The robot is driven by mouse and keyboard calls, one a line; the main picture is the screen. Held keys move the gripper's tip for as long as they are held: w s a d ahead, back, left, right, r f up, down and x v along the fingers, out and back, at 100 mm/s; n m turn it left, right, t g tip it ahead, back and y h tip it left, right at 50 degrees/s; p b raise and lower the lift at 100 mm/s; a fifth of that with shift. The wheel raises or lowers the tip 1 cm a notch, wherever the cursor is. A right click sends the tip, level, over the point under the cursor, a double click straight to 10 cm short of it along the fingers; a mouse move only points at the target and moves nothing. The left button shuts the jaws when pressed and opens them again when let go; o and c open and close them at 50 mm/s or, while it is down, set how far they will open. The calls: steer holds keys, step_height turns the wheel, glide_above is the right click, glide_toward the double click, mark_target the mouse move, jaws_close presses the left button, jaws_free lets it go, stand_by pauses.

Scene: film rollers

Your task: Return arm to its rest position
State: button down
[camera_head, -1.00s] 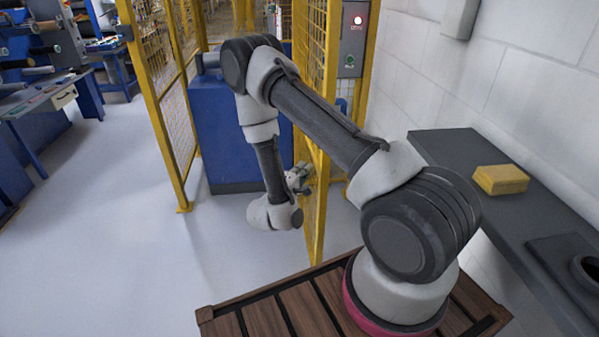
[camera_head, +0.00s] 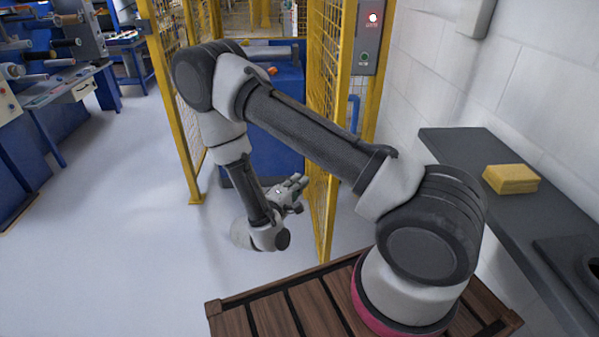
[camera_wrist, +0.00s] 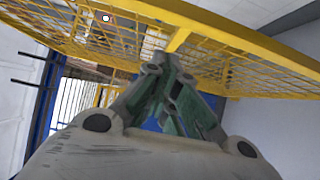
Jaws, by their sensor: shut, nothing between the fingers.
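My arm (camera_head: 310,125) rises from its base on a slatted wooden platform and bends over to the left in the head view. Its forearm hangs down on the left. My gripper (camera_head: 298,183) points right and slightly up, in front of the blue cabinet and close to the yellow mesh fence. In the wrist view my gripper (camera_wrist: 165,68) has its fingers drawn together at the tips, with nothing between them. The mesh fence fills the area beyond the fingertips there.
The yellow mesh fence (camera_head: 325,190) stands right beside my gripper. A blue cabinet (camera_head: 277,145) is behind it. A dark bench (camera_head: 460,150) with a yellow block (camera_head: 510,179) runs along the right wall. The floor (camera_head: 110,250) at left is clear.

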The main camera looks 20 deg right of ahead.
steer(key=s+d+r+n+g, duration=0.1)
steer(key=s+d+r+g, duration=0.35)
steer(key=s+g, duration=0.25)
steer(key=s+d+r+g, duration=0.4)
steer(key=s+r+g, duration=0.1)
steer(key=s+g, duration=0.2)
steer(key=s+r+m+t+y, duration=0.2)
steer(key=s+r+y, duration=0.1)
steer(key=r, duration=0.5)
steer(key=s+r+m+t+y, duration=0.3)
steer(key=r+y, duration=0.3)
steer(key=r, duration=0.2)
steer(key=s+r+m+t+y, duration=0.2)
steer(key=s+r+m+y, duration=0.1)
steer(key=r, duration=0.5)
steer(key=shift+s+t+y, duration=0.3)
steer(key=shift+s+y, duration=0.55)
steer(key=shift+y, duration=0.35)
